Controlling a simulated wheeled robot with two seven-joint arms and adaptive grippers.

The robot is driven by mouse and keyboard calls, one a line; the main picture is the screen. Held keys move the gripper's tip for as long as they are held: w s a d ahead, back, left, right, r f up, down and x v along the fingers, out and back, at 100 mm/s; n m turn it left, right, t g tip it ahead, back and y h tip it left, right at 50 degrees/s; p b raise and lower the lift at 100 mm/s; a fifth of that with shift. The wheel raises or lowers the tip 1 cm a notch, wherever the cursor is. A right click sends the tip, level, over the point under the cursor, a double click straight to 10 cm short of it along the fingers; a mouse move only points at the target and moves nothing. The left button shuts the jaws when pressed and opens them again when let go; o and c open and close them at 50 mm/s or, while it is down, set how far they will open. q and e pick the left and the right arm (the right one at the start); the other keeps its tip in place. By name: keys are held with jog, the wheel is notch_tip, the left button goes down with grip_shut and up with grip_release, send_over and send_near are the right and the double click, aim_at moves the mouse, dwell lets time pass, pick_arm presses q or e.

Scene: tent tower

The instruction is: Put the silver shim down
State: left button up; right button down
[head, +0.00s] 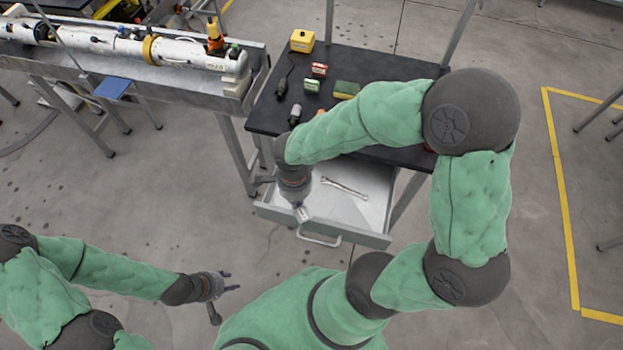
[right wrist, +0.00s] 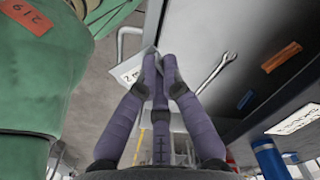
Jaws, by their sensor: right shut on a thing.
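My right gripper (head: 300,207) is over the near left part of the open drawer (head: 375,238). It points down and is shut on a small flat silver shim (head: 303,215). In the right wrist view the shim (right wrist: 137,67) shows as a pale, marked plate at the fingertips (right wrist: 160,68), partly hidden by the fingers. I cannot tell whether the shim touches the drawer. My left gripper (head: 234,282) is at the lower left over the floor, open and empty, away from the drawer.
A wrench (head: 344,188) lies in the drawer, right of my right gripper. The drawer handle (head: 320,241) faces me. The black tabletop (head: 385,68) above holds a yellow box (head: 302,41), small red and green boxes and dark tools. A metal bench with a white tube (head: 185,52) stands left.

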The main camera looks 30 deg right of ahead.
jog(key=w+d+f, duration=0.1)
jog(key=w+f, duration=0.2)
jog(key=w+d+f+b, duration=0.1)
jog(key=w+d+f, duration=0.1)
jog(key=w, duration=0.1)
jog(key=w+d+f+b, duration=0.1)
jog(key=w+d+f, duration=0.1)
jog(key=w+f, duration=0.1)
jog(key=shift+w+d+f, duration=0.2)
jog(key=shift+w+f, duration=0.1)
jog(key=shift+w, duration=0.2)
jog(key=shift+w+d+f, duration=0.1)
jog(key=shift+w+f, duration=0.05)
jog(key=shift+f, duration=0.1)
notch_tip(320, 180, down, 3)
jog(key=shift+f+b, duration=0.1)
jog(key=shift+b, duration=0.7)
jog(key=shift+f, duration=0.1)
jog(key=c, duration=1.4)
grip_release()
